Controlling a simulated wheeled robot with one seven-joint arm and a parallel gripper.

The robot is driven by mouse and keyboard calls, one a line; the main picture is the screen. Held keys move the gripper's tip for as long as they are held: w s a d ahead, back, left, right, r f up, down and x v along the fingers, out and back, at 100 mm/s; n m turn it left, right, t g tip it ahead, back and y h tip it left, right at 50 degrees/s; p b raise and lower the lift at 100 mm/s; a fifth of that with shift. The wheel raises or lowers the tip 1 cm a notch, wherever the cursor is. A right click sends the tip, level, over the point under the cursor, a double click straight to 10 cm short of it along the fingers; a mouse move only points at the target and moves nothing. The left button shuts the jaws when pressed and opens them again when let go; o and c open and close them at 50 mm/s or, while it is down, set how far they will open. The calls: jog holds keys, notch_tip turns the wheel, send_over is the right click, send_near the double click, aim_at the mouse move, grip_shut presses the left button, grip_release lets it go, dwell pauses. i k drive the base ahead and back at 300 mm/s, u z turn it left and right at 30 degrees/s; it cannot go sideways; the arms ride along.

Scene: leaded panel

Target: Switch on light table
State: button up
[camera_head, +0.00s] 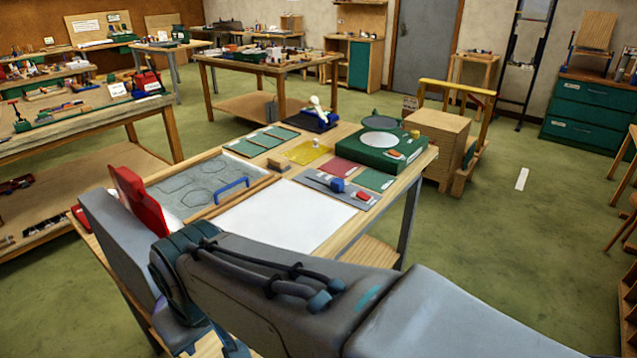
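A flat white panel (275,218), which looks like the light table, lies on the wooden bench in front of me. It looks plain white, and I cannot tell whether it is lit. Beside its far right edge is a grey strip (322,183) with a blue knob-like piece (338,185) and a small red piece (362,196). I cannot tell which of these is a switch. My arm crosses the near side of the bench and hides the panel's near edge. My gripper cannot be made out.
A tray with a leaded pattern (180,195) and a blue handle (232,190) lies left of the panel. Coloured sheets (307,152) and a green box with a round plate (380,148) stand farther back. A red upright piece (140,203) stands at the left.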

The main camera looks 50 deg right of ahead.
aim_at(362, 196)
jog(key=z, duration=1.65)
jog(key=k, duration=0.7)
jog(key=z, duration=0.4)
jog(key=i, duration=1.4)
jog(key=u, duration=0.9)
